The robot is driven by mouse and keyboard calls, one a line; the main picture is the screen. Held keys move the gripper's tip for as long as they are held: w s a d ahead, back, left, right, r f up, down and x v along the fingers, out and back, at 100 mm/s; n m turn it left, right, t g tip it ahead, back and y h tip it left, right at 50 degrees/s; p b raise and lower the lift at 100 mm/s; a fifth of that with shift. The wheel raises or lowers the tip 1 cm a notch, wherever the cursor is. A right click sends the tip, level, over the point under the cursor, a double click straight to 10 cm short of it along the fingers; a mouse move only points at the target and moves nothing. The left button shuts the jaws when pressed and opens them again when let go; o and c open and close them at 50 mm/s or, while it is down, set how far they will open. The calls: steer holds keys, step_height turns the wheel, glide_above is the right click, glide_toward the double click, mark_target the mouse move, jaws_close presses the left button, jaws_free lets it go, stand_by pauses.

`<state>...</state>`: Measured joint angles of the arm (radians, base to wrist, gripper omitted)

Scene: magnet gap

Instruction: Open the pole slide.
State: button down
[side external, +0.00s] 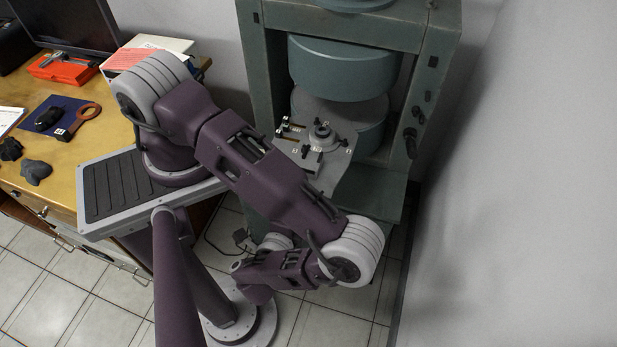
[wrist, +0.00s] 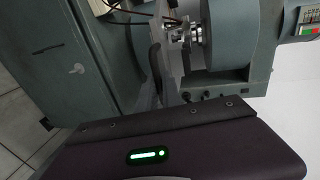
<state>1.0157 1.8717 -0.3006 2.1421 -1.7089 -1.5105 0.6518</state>
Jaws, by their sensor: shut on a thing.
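The pole slide is not plainly identifiable. My gripper (wrist: 170,140) shows as a dark purple housing with a green light across the bottom of the wrist view. In the side view my wrist is low, at the magnet's lower left front.
The green magnet frame (side external: 254,75) stands close to my arm, with a dark knob (side external: 411,135) on its right post. A wooden bench (side external: 95,140) with tools is on the left. Tiled floor (side external: 50,285) lies below, and a bare wall (side external: 520,170) is on the right.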

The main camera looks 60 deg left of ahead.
steer(key=f+v, duration=0.1)
steer(key=v, duration=0.5)
steer(key=shift+s+d, duration=0.2)
steer(key=shift+d, duration=0.05)
steer(key=shift+f, duration=0.1)
steer(key=c, duration=1.5)
jaws_free()
steer(key=v, duration=0.7)
